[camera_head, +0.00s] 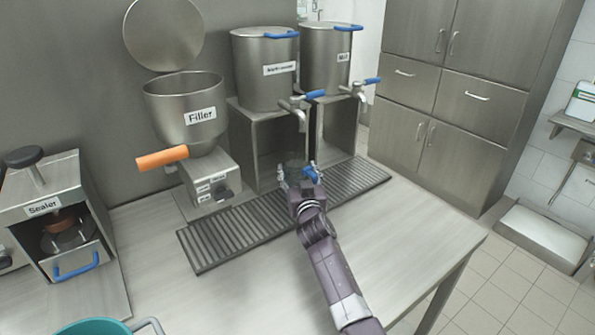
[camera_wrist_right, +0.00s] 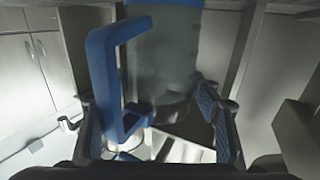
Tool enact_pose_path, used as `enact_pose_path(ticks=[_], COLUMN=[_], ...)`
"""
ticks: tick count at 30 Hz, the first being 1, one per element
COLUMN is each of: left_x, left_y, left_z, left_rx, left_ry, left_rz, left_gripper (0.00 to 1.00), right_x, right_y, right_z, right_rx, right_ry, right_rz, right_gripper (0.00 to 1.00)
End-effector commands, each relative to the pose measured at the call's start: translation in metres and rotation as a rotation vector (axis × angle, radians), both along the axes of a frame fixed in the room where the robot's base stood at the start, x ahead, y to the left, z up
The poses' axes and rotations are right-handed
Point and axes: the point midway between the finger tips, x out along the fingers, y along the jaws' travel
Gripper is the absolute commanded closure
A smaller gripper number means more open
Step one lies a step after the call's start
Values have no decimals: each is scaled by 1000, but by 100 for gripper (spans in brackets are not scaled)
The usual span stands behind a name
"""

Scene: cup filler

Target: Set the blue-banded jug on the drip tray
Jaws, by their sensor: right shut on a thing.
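The jug is a clear, see-through vessel (camera_head: 292,160) in the head view, mostly behind my right gripper. In the right wrist view its clear body (camera_wrist_right: 165,50) and blue handle (camera_wrist_right: 100,75) fill the upper middle. My right gripper (camera_head: 297,176) is shut on the jug, with fingers on both sides of it in the wrist view. The drip tray (camera_head: 225,236) is a long, ribbed metal grating along the counter. The jug shows over the tray's back part, below the taps; I cannot tell whether it touches the tray. My left gripper is not in view.
Two steel urns (camera_head: 264,85) with blue-handled taps stand on open stands behind the tray. The filler (camera_head: 189,120), with an orange handle, stands left of them; the sealer (camera_head: 50,215) is farther left. A teal container (camera_head: 92,327) is at the front left. The front counter (camera_head: 230,295) is clear.

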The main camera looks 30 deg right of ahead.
Motion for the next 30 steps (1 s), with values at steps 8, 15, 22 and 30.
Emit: enact_pose_path(ticks=[8,15,22,30], left_x=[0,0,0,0], left_y=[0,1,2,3], left_z=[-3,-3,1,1], left_rx=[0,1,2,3], left_ry=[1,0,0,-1], left_rz=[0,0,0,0], left_gripper=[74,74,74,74], right_x=[0,0,0,-33], right_y=[0,0,0,10], right_z=[-3,-3,2,0], right_rx=[0,0,-1,0], right_ry=[0,0,0,1], right_rz=[-1,-1,0,0], right_gripper=[35,24,24,24])
